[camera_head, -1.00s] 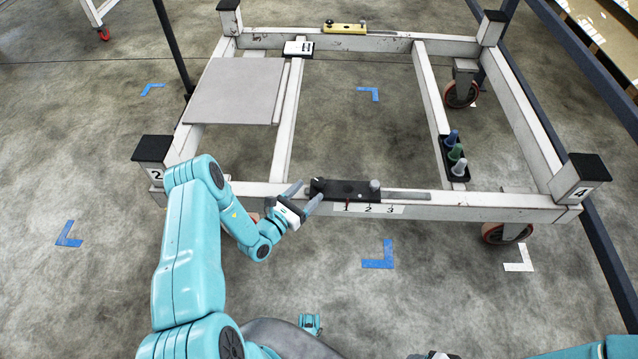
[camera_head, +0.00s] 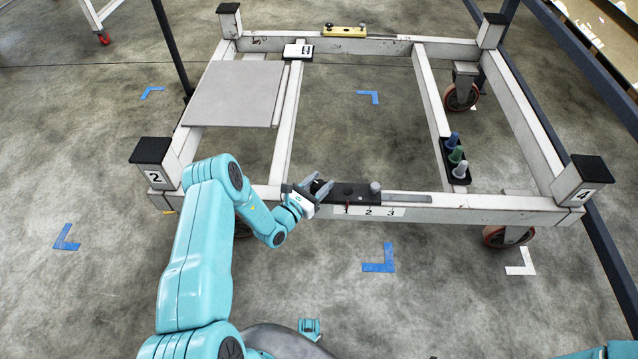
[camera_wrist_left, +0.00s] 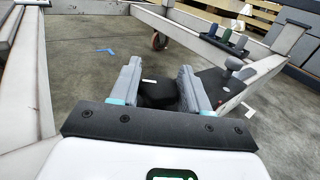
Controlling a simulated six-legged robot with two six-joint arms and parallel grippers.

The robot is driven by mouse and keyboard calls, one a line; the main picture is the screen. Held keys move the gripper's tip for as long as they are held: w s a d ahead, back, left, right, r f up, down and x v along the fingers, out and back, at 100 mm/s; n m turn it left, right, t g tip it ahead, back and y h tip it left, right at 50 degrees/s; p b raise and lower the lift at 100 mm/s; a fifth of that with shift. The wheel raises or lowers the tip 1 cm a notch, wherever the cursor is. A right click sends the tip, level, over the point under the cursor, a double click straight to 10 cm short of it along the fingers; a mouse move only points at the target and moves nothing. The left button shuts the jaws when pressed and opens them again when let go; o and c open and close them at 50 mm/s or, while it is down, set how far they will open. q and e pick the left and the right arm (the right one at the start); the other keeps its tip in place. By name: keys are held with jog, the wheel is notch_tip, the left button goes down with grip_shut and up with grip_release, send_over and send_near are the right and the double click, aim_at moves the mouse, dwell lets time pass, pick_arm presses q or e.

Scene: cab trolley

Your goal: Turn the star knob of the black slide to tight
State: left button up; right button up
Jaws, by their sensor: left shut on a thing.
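The black slide (camera_head: 352,194) lies on the near beam of the trolley frame, above a label strip marked 1, 2, 3 (camera_head: 369,212). Its black star knob (camera_head: 319,187) is at its left end and also shows in the left wrist view (camera_wrist_left: 157,93). My left gripper (camera_head: 316,184) is shut on this knob, one finger on each side, and the fingers partly hide it. A grey upright peg (camera_head: 375,187) stands at the right part of the slide; it shows in the wrist view too (camera_wrist_left: 234,65). My right gripper is out of view.
A tray (camera_head: 467,180) with blue, green and grey cones sits on the right crossbeam. A yellow slide (camera_head: 345,31) is on the far beam. Black-capped corner posts (camera_head: 152,162) rise above the frame.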

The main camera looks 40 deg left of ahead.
pick_arm(q)
jog(key=shift+a+f+m+h+b, duration=0.1)
jog(key=shift+f+m+h+b, duration=0.1)
jog(key=shift+m+h+b, duration=0.55)
jog(key=m+g+h+b, duration=0.1)
jog(key=m+h+b, duration=0.1)
jog(key=h+b, duration=0.1)
jog(key=m+g+h+b, duration=0.2)
jog(key=h+b, duration=0.2)
jog(key=shift+f+m, duration=0.1)
jog(key=shift+m, duration=0.15)
jog(key=shift+r+m+g+h+b, duration=0.25)
jog(key=shift+m+g+h+b, duration=0.7)
jog(key=shift+h+b, duration=0.3)
jog(key=o, duration=1)
jog(key=shift+c, duration=0.2)
jog(key=shift+s, duration=0.1)
jog(key=p+v, duration=0.3)
jog(key=v, duration=1.3)
jog(key=shift+s+r, duration=0.1)
jog(key=shift+r, duration=0.05)
